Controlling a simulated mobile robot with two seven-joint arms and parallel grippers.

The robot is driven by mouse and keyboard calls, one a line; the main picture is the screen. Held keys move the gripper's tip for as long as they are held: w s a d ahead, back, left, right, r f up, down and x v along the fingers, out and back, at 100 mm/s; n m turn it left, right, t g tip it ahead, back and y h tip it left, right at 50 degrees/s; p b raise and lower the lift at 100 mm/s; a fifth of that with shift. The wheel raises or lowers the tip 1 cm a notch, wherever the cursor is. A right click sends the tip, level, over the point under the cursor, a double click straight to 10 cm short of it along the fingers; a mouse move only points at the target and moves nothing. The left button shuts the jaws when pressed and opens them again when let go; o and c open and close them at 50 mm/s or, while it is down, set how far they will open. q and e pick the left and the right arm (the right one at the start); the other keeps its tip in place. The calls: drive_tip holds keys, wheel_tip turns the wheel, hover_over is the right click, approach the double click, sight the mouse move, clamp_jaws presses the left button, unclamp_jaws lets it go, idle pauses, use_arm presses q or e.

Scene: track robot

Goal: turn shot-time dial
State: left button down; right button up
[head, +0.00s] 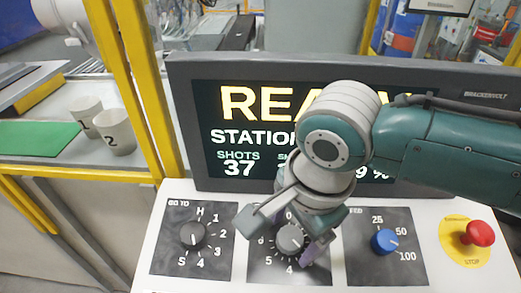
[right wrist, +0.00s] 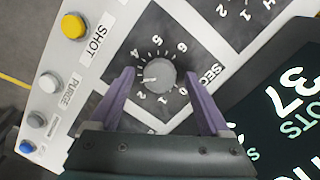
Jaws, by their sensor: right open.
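The shot-time dial is the grey middle knob (head: 290,238) on a black plate numbered 0 to 6. It also shows in the right wrist view (right wrist: 161,74), with SEC printed on its plate. Its pale pointer mark faces left there, toward about 3; I cannot read it exactly. My right gripper (head: 281,239) is open above the plate, one finger on each side of the knob. In the right wrist view its purple fingers (right wrist: 157,80) stand apart from the knob, with visible gaps. My left gripper is not in view.
The GO TO dial (head: 192,234) is left; the blue feed knob (head: 384,240) and red stop button (head: 480,233) are right. A raised screen (head: 240,172) stands behind. The wrist view shows a yellow SHOT button (right wrist: 74,25). Two cups (head: 115,130) stand beyond yellow posts.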

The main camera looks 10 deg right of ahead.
clamp_jaws()
drive_tip(key=shift+s+r+n+p, duration=0.1)
drive_tip(key=shift+r+n+p, duration=0.1)
drive_tip(key=shift+n+p, duration=0.75)
drive_tip(key=shift+a+n+p, duration=0.1)
drive_tip(key=shift+n+p, duration=0.45)
drive_tip(key=shift+p, duration=0.4)
drive_tip(key=n, duration=0.2)
drive_tip(key=shift+f+n+g+h+p, duration=0.15)
drive_tip(key=shift+n+g+h+p, duration=0.15)
drive_tip(key=shift+h+p, duration=0.1)
drive_tip(key=n, duration=0.4)
drive_tip(key=shift+h, duration=0.3)
drive_tip(key=n, duration=0.4)
drive_tip(key=shift+a+n+h+p, duration=0.1)
drive_tip(key=shift+n+h+p, duration=0.25)
drive_tip(key=shift+n+h, duration=0.05)
drive_tip(key=shift+n, duration=1.5)
drive_tip(key=shift+f, duration=0.1)
